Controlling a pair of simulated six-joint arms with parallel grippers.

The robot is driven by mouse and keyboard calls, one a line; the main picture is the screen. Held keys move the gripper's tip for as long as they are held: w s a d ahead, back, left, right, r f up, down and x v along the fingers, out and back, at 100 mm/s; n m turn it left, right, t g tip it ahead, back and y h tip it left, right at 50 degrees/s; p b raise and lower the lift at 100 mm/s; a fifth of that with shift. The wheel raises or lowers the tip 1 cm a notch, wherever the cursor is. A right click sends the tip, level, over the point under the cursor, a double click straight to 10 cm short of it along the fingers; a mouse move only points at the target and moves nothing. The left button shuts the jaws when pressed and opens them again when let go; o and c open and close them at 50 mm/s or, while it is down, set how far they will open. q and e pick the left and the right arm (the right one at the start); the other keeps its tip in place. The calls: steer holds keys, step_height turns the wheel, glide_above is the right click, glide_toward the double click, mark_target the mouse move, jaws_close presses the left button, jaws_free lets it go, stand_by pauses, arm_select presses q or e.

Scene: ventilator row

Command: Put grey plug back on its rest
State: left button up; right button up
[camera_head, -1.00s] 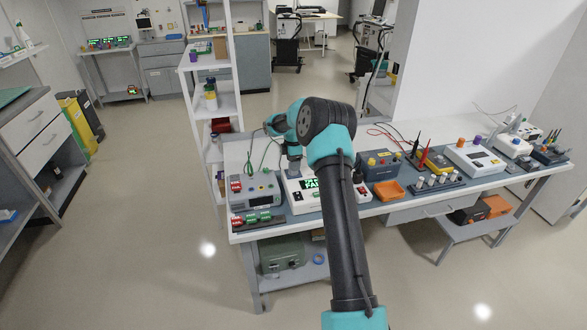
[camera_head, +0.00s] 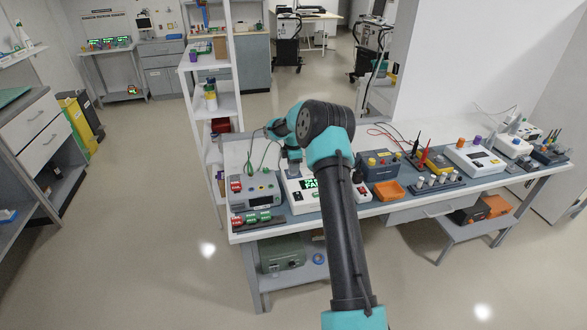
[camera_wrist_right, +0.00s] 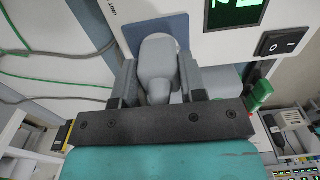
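The grey plug (camera_wrist_right: 158,66) shows in the right wrist view, in front of a blue patch (camera_wrist_right: 117,42) on a white unit. My right gripper (camera_wrist_right: 159,82) has one finger on each side of the plug, and both appear to touch it. In the head view my right gripper (camera_head: 294,166) is low over the white unit (camera_head: 296,201) with the green display (camera_head: 309,183); the plug is hard to make out there. How deep the plug sits is hidden. I cannot pick out its rest with certainty. My left gripper is not in view.
A grey instrument (camera_head: 255,188) with green cables stands left of the white unit, and a rack of green and red plugs (camera_head: 259,220) lies in front of it. An orange tray (camera_head: 388,191) and a dark boxed unit (camera_head: 379,165) are to the right. A black rocker switch (camera_wrist_right: 283,43) is close by.

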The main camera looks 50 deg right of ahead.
jaws_close()
steer(key=shift+r, duration=0.25)
steer(key=shift+r, duration=2.25)
steer(key=shift+r, duration=0.1)
